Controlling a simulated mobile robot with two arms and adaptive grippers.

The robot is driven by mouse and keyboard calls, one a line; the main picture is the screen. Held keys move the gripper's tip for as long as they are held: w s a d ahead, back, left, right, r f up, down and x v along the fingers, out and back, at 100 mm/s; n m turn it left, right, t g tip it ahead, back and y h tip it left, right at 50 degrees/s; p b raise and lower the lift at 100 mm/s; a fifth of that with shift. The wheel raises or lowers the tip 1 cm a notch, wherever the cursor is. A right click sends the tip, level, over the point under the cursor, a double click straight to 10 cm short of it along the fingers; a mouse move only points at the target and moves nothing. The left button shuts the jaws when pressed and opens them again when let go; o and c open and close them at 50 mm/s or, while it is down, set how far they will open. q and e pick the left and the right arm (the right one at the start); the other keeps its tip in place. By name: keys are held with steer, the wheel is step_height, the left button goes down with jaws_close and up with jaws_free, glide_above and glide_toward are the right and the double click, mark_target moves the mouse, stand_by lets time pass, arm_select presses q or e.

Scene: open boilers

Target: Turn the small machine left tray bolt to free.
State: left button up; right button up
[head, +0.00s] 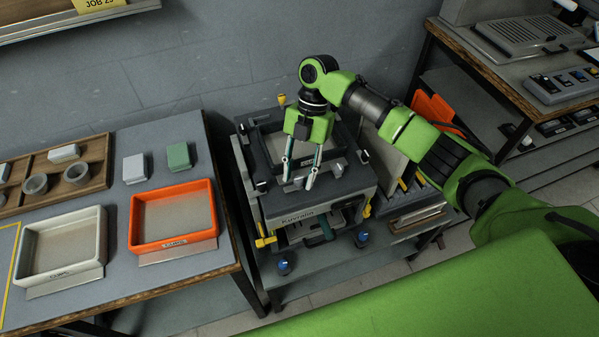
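The small machine (292,212), dark grey with the label "Kuvrolin", stands on a low grey stand in the middle of the head view. A yellow lever-like part (265,241) sits at its lower left front; it may be the left tray bolt, but I cannot tell its setting. Another yellow part (367,209) is at the right front. A tray area with a teal handle (327,225) shows between them. My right gripper (298,183) points down over the machine's top front, fingers apart, with nothing visible between them. I cannot tell whether its fingertips touch the machine. My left gripper is out of view.
Blue knobs (284,267) (362,239) sit on the stand's front. The left table holds an orange tray (136,222), a white tray (101,235), small blocks and a wooden tray with cups. Panels and racks crowd the machine's right side. The floor gap before the left table is narrow.

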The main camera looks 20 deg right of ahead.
steer(key=v, duration=1.2)
stand_by(0.3)
